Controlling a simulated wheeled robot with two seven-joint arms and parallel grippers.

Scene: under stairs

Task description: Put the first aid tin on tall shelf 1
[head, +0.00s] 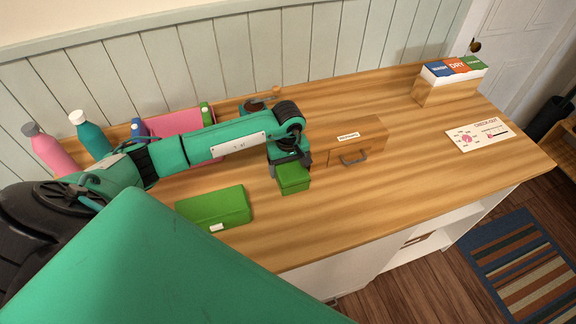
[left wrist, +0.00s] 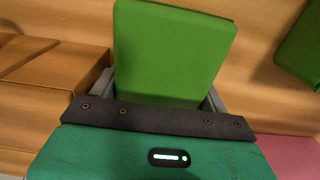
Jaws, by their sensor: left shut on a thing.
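My left gripper (head: 289,162) points down over the wooden worktop and is shut on a small green tin (head: 294,180). In the left wrist view the green tin (left wrist: 172,50) fills the space between the fingers. No first aid marking shows on it. I cannot tell whether its underside touches the worktop. A larger flat green box (head: 213,206) with a white tag lies on the worktop to the left, apart from the gripper. I cannot make out tall shelf 1. My right gripper is not in view.
A small wooden drawer unit (head: 358,138) with a grey handle stands just right of the gripper. Bottles (head: 92,136) and a pink item (head: 178,122) stand along the wall. A sorter box (head: 449,82) and a white card (head: 479,134) are at right. The worktop's front right is clear.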

